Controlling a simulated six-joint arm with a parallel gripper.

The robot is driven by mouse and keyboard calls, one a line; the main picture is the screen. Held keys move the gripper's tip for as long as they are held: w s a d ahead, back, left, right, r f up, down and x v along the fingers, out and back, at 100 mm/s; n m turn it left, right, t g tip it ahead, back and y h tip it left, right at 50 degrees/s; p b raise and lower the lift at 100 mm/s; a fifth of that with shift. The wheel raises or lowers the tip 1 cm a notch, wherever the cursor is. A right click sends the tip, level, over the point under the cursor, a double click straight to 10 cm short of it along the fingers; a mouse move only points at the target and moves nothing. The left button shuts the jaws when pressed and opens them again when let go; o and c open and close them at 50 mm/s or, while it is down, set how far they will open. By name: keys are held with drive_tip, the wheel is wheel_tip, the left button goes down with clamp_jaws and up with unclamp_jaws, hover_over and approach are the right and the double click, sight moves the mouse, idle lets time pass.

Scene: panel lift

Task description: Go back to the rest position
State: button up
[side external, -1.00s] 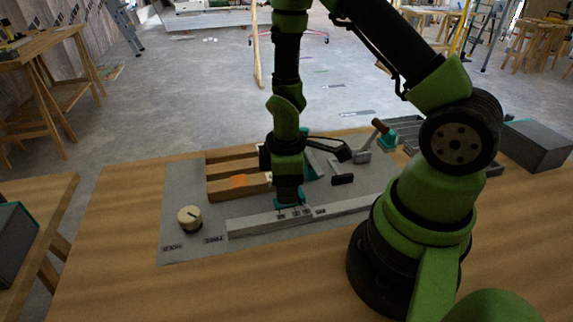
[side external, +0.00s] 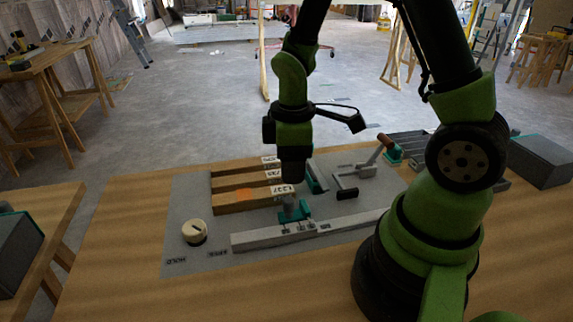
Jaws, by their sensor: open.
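My gripper (side external: 294,178) hangs above the grey work panel (side external: 190,262), pointing down and empty. It is open, though its fingers are dark and hard to make out. Below it a teal piece with a grey knob (side external: 295,212) stands at the far edge of the light grey rail (side external: 255,240), apart from the gripper. Wooden strips with white labels (side external: 240,183) lie behind and to the left. My arm partly hides the area behind the gripper.
A cream dial (side external: 194,232) sits at the panel's left. A lever with a brown handle (side external: 386,141) and a small black block (side external: 347,193) are to the right. A dark grey box (side external: 541,160) stands at the far right.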

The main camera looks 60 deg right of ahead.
drive_tip(key=s+a+r+m+t, duration=0.2)
drive_tip(key=s+r+m, duration=0.1)
drive_tip(key=r, duration=0.3)
drive_tip(key=s+a+r+m+t+y, duration=0.1)
drive_tip(key=s+a+r+m+t, duration=0.1)
drive_tip(key=r, duration=0.4)
drive_tip(key=s+a+r+m+t+y, duration=0.1)
drive_tip(key=s+a+r+m+t, duration=0.1)
drive_tip(key=s+r+m+t, duration=0.1)
wheel_tip(320, 180, up, 4)
drive_tip(key=s+m, duration=0.1)
drive_tip(key=m, duration=0.1)
drive_tip(key=shift+s+f+m, duration=0.2)
drive_tip(key=shift+f+m, duration=0.05)
drive_tip(key=shift+m, duration=0.05)
idle(0.8)
